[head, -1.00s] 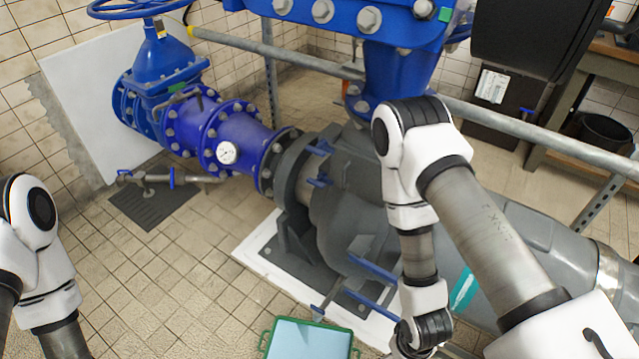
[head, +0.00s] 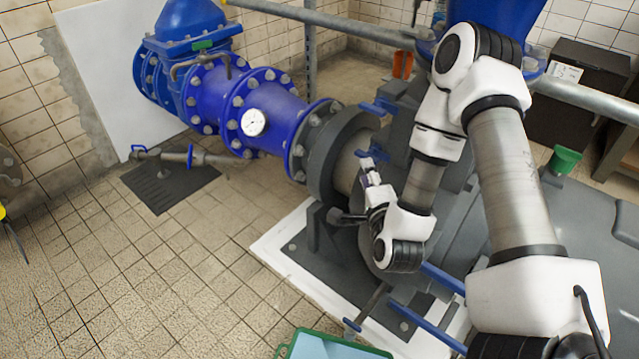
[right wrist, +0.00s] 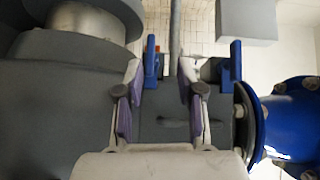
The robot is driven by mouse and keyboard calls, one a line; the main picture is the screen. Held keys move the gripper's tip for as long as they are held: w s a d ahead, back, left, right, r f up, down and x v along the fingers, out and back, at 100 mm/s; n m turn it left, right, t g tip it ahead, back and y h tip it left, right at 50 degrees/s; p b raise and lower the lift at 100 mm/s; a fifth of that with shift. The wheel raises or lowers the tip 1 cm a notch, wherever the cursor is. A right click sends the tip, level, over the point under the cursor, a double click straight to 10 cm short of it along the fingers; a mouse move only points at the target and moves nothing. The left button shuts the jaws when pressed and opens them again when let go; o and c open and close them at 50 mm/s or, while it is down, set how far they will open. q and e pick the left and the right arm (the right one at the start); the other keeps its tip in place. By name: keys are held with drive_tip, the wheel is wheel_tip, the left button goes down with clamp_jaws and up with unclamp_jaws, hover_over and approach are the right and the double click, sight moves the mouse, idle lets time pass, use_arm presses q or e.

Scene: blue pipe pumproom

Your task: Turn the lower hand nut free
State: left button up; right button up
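Two blue-handled hand nuts sit on the grey pump casing beside the pipe flange in the head view: an upper one (head: 377,108) and a lower one (head: 375,153). My right gripper (head: 366,180) is just below the lower nut, its fingers partly hidden by its own wrist. In the right wrist view my right gripper (right wrist: 160,85) is open, with purple pads apart. One blue handle (right wrist: 151,62) shows beyond and between the fingertips. Another blue handle (right wrist: 234,66) is outside the right finger. No grip on either shows. My left gripper is out of view.
The blue pipe (head: 270,118) with a round gauge (head: 253,122) runs left of the casing. A green-rimmed tray (head: 335,347) is at the bottom.

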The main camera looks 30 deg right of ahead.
sight(366, 155)
drive_tip(key=shift+m+h, duration=0.6)
drive_tip(key=shift+m, duration=0.1)
drive_tip(key=w+d, duration=0.1)
drive_tip(key=w, duration=0.1)
drive_tip(key=w+d+f+b, duration=0.1)
drive_tip(key=w+d, duration=0.1)
drive_tip(key=w+d+f+b, duration=0.1)
drive_tip(key=w+d, duration=0.1)
drive_tip(key=w, duration=0.1)
drive_tip(key=shift+d, duration=0.2)
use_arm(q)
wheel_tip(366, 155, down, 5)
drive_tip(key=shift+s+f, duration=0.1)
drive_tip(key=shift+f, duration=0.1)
use_arm(e)
drive_tip(key=shift+s, duration=0.1)
clamp_jaws()
